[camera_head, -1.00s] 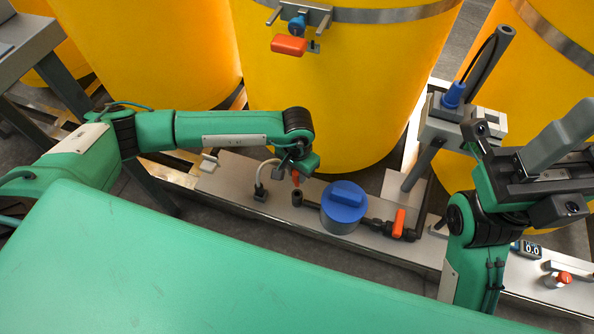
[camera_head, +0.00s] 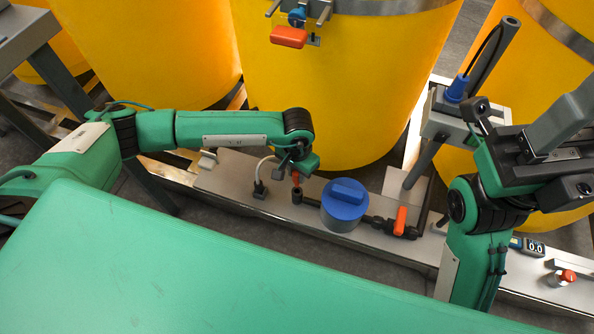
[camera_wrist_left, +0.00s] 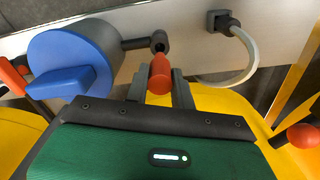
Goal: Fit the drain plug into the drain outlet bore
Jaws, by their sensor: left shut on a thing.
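The orange-red drain plug (camera_wrist_left: 160,75) is held between the grey fingers of my left gripper (camera_wrist_left: 162,88), which is shut on it. The drain outlet bore (camera_wrist_left: 159,42) is the open end of a dark pipe fitting on the skid. In the left wrist view the plug's tip is at the bore's mouth, roughly in line with it. I cannot tell whether any of it is inside. In the head view the plug (camera_head: 296,179) is just above the dark outlet fitting (camera_head: 297,196). My right gripper (camera_head: 540,165) is at the right; its fingers are not clear.
A blue-capped grey cylinder (camera_head: 344,204) stands right beside the outlet, with an orange-handled valve (camera_head: 401,220) beyond it. A cable with a dark plug (camera_head: 260,188) is just left of the outlet. A large yellow tank (camera_head: 335,100) rises behind. A grey post (camera_head: 422,165) stands near my right arm.

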